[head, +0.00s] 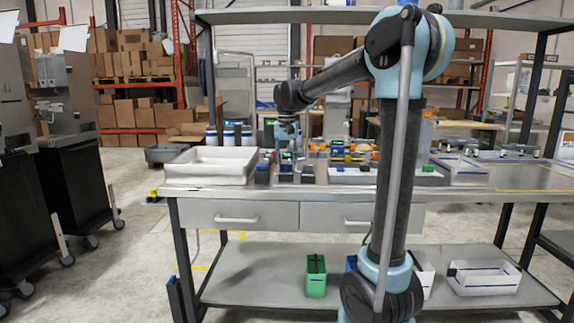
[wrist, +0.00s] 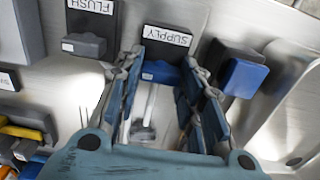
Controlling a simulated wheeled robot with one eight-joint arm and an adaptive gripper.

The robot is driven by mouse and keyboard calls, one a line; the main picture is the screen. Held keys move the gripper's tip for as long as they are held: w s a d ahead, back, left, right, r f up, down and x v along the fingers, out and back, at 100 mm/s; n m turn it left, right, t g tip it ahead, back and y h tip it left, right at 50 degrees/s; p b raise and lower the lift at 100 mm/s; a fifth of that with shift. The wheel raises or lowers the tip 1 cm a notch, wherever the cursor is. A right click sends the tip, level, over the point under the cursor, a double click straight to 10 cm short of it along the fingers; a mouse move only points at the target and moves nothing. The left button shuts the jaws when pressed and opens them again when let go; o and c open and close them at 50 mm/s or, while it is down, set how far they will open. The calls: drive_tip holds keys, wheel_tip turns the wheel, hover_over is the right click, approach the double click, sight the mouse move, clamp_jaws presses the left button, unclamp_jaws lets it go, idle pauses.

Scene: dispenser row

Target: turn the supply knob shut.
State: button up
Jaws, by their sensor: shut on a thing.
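The supply knob (wrist: 162,73) is a blue block below the upside-down SUPPLY label (wrist: 167,39) on a dark plate (wrist: 170,17) in the wrist view. My gripper (wrist: 162,64) has a finger on each side of the knob and is shut on it. The fingers partly cover the knob's ends, and its exact turn angle is hard to tell.
The grey flush knob (wrist: 84,45) is close on the left in the wrist view. A blue knob (wrist: 243,77) is close on the right. A white tray (head: 208,168) stands on the bench's left end. A green bin (head: 316,278) and white bin (head: 484,279) are on the lower shelf.

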drive_tip(key=o, duration=1.1)
drive_tip(key=shift+w, duration=0.1)
drive_tip(key=shift+c, duration=0.2)
wheel_tip(320, 180, up, 12)
